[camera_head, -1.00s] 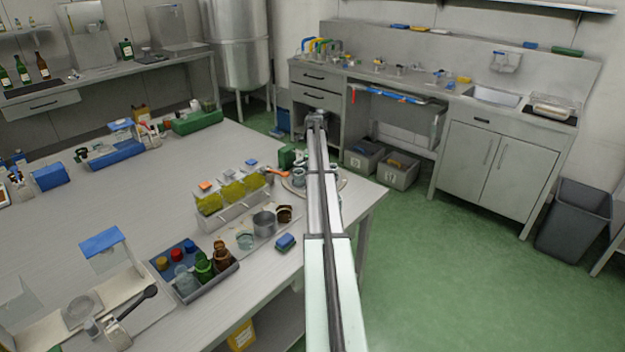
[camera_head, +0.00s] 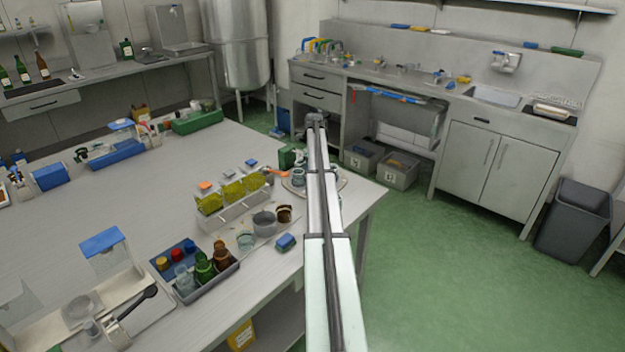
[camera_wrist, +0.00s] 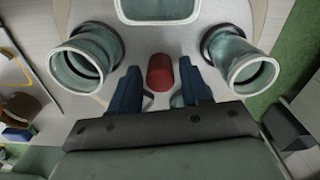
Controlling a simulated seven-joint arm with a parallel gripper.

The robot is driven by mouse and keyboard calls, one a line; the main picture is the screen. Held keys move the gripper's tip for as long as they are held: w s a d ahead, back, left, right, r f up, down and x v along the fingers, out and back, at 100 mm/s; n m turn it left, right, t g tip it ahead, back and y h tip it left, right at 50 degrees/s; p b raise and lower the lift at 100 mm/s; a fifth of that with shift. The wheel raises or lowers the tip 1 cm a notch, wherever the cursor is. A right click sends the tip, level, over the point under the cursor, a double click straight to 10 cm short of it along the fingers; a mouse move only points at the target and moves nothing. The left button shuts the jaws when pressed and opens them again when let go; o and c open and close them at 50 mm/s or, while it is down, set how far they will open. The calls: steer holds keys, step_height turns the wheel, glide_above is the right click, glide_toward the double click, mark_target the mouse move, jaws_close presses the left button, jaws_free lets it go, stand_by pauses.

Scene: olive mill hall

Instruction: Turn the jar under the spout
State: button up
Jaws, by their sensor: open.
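In the wrist view a pale round plate carries three glass jars: a left jar (camera_wrist: 88,58), a right jar (camera_wrist: 240,60) and a far jar (camera_wrist: 158,9), which is cut by the top edge. A short red cylindrical post (camera_wrist: 160,72) stands between them. My gripper (camera_wrist: 158,86) is open, its two dark blue fingers on either side of the post with gaps showing. In the head view, the plate (camera_head: 343,184) and one jar (camera_head: 298,178) show at the table's right corner. My arm hides the gripper there. I cannot make out the spout.
Left of the plate stand a rack of yellow-green containers (camera_head: 232,192), a grey metal cup (camera_head: 264,223) and a bottle tray (camera_head: 222,273). A blue block (camera_head: 286,242) lies near the table edge. The table's middle is clear. Green floor lies to the right.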

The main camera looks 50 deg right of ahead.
step_height(320, 180, up, 8)
steer(key=shift+f, duration=0.15)
stand_by(0.3)
